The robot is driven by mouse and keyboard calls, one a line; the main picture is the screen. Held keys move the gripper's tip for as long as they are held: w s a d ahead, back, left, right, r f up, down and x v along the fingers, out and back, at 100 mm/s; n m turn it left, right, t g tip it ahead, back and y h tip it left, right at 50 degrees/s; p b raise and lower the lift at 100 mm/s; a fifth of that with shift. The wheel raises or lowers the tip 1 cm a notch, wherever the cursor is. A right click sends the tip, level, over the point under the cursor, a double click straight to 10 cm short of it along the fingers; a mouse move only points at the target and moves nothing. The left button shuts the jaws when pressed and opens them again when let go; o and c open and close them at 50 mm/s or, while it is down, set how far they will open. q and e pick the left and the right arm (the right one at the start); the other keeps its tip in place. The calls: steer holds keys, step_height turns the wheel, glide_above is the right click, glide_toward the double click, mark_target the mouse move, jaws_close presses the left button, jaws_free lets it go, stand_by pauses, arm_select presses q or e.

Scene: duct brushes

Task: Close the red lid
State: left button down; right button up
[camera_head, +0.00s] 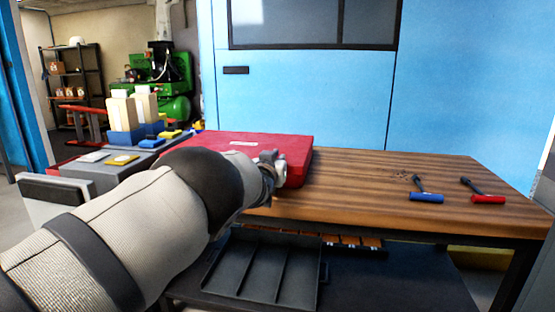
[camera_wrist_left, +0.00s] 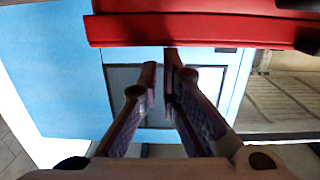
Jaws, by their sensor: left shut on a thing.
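The red lid (camera_head: 225,147) belongs to a red case at the left of the wooden table. Its top looks about flat and has a small white label. My arm hides much of its front, so I cannot tell whether a gap is left under it. My left gripper (camera_head: 279,170) is at the front right of the case. In the left wrist view the red lid (camera_wrist_left: 190,30) crosses the top, and the fingers (camera_wrist_left: 166,72) are close together just below its edge, shut on a narrow dark red part of it. The right gripper is out of view.
A blue-handled brush (camera_head: 426,197) and a red-handled brush (camera_head: 488,199) lie on the right of the wooden table (camera_head: 350,185). A grey case with blue and yellow items (camera_head: 125,160) stands left. A black tray (camera_head: 262,270) is below the table's front edge.

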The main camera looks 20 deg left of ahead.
arm_select(q)
steer(key=f, duration=0.3)
steer(key=shift+s+g, duration=0.3)
steer(key=shift+s, duration=0.05)
steer(key=r+v, duration=0.2)
steer(key=v, duration=0.9)
steer(key=shift+s, duration=0.2)
